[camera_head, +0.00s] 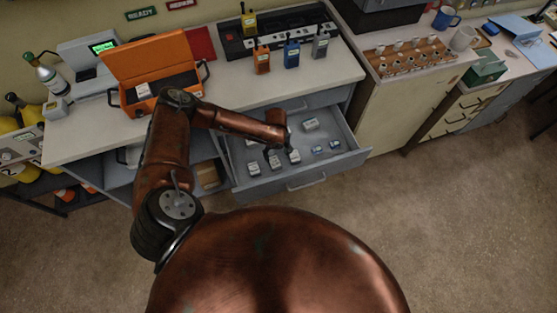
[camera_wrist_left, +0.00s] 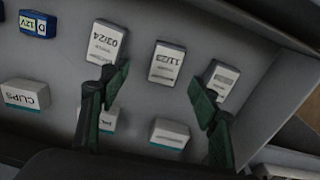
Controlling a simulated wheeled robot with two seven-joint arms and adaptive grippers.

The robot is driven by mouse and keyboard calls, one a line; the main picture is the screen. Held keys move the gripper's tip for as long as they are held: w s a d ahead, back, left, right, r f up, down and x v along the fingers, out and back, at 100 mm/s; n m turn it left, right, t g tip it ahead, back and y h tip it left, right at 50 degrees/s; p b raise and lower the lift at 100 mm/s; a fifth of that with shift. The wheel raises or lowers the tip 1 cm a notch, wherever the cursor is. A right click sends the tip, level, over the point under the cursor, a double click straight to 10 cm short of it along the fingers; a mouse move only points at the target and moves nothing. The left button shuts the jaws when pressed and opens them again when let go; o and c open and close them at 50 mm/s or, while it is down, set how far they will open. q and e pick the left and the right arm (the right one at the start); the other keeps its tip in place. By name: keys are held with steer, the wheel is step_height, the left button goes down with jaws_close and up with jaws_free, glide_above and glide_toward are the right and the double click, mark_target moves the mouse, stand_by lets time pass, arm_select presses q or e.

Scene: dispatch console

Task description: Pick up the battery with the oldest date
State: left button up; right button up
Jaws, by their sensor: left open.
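Three white dated batteries lie in a row in the open grey drawer (camera_head: 350,160). In the left wrist view one battery (camera_wrist_left: 104,43) reads 03/24, upside down, and the middle battery (camera_wrist_left: 167,61) reads 11/23. The third battery (camera_wrist_left: 221,77) has its label partly covered by a finger. In the head view the row shows along the drawer's front, with batteries at its left (camera_head: 254,169), middle (camera_head: 275,163) and right (camera_head: 295,157). My left gripper (camera_wrist_left: 161,82) is open and empty above the drawer, its fingers spread about the middle battery. My right gripper is out of view.
Above stands a counter with an orange case (camera_head: 155,65) and several radios (camera_head: 291,54). The floor at right is clear.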

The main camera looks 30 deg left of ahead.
mark_target(274, 162)
arm_select(q)
steer(key=f, duration=0.2)
steer(key=shift+s+a+f+b, duration=0.25)
steer(key=shift+f+b, duration=0.05)
steer(key=shift+f, duration=0.05)
steer(key=f, duration=0.2)
steer(key=f+b, duration=0.1)
steer(key=shift+s+a+f, duration=0.1)
steer(key=shift+a+f, duration=0.15)
steer(key=shift+f, duration=0.3)
steer(key=c, duration=1.4)
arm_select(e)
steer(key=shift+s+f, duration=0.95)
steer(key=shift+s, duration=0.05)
